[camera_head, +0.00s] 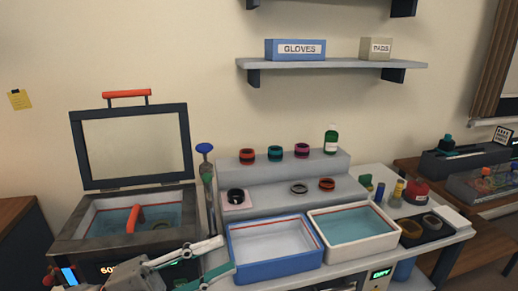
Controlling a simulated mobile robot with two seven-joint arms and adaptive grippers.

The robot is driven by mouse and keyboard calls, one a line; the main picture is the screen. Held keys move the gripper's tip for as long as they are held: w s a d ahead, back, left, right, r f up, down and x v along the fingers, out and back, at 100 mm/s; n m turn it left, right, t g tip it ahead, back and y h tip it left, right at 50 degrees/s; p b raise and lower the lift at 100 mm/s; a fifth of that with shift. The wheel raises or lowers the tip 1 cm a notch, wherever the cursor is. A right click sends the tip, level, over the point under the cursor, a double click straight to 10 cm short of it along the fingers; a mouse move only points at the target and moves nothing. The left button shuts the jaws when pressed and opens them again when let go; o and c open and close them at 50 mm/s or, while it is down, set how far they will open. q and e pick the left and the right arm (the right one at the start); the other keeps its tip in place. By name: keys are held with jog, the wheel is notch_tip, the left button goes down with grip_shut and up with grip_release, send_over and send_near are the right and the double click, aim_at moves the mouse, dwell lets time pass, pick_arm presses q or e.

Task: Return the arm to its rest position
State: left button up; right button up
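My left gripper (228,253) reaches in from the lower left, in front of the ultrasonic-style tank and at the left edge of the blue tray (284,270). Its two fingers are spread apart, and I see nothing between them. My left arm (140,277) crosses the bottom of the picture, and its lower part is cut off by the frame. My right arm and gripper are not in this view.
An open-lidded tank (75,215) with an orange handle stands at left. A cream tray (352,258) of liquid sits beside the blue tray. Behind them, a grey stepped stand (335,163) holds several rings and a green bottle (331,141). A red jar (416,192) stands right.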

pick_arm(q)
jog(key=w+a+f+n+t+y, duration=0.3)
jog(key=a+f+n+t+y, duration=0.25)
jog(key=f+n, duration=0.35)
jog(key=w+a+f+n+t+y, duration=0.35)
jog(key=f+n+t+y, duration=0.25)
jog(key=f+n, duration=0.3)
jog(key=s+a+f+n+g+y, duration=0.1)
jog(key=s+f, duration=0.3)
jog(key=f, duration=0.4)
jog(key=s+a+f+n+g+y, duration=0.1)
jog(key=s+f+n+g+y, duration=0.2)
jog(key=s+f, duration=0.2)
jog(key=s+a+f+n+g+y, duration=0.1)
jog(key=s+f+n+g+y, duration=0.1)
jog(key=f, duration=0.9)
jog(key=s+g, duration=0.1)
jog(key=s, duration=0.1)
jog(key=shift+s+a+f+n, duration=0.15)
jog(key=shift+s+f+n, duration=0.15)
jog(key=shift+s+f, duration=0.05)
